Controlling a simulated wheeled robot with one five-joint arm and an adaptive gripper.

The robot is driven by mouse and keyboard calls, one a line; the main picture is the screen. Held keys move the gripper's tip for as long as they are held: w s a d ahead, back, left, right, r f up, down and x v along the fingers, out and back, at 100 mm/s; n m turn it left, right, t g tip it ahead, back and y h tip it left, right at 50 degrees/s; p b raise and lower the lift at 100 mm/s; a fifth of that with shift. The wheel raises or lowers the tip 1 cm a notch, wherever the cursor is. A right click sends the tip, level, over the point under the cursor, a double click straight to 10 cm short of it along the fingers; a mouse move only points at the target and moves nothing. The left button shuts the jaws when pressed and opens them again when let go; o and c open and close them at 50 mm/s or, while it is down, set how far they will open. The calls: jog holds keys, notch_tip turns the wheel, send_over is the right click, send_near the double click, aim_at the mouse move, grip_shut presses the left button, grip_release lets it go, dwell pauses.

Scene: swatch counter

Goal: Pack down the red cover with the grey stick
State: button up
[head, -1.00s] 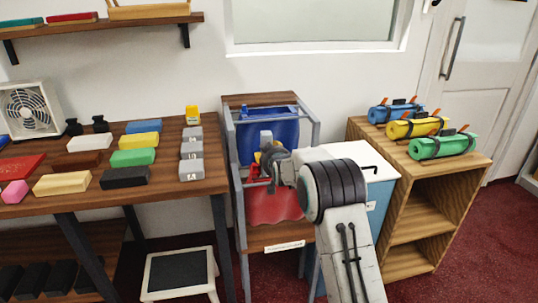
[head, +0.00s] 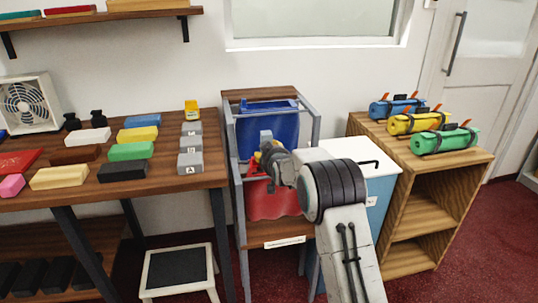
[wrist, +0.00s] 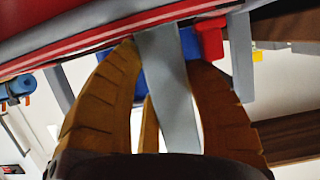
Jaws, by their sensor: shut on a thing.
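The red cover (head: 273,203) hangs in the lower front of a grey-framed wooden rack, below and in front of a blue cover (head: 275,132). My gripper (head: 264,163) is inside the rack's front, at the red cover's upper edge. In the wrist view its two brown fingers (wrist: 168,75) are shut on the grey stick (wrist: 175,105), which runs up between them. In the head view a short grey end of the stick (head: 265,136) shows above the gripper. A red striped surface fills the top left of the wrist view, very near the fingers. My arm hides part of the red cover's right side.
The rack's grey side posts (head: 237,190) stand close on both sides of my gripper. A white-topped blue bin (head: 375,200) is just right. A block table (head: 200,182) stands left, a black-topped stool (head: 180,268) below, and a shelf with rolled mats (head: 400,165) farther right.

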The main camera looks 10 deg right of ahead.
aim_at(269, 132)
jog(key=shift+r+p, duration=2.75)
jog(key=shift+r, duration=2.55)
jog(key=shift+f, duration=0.1)
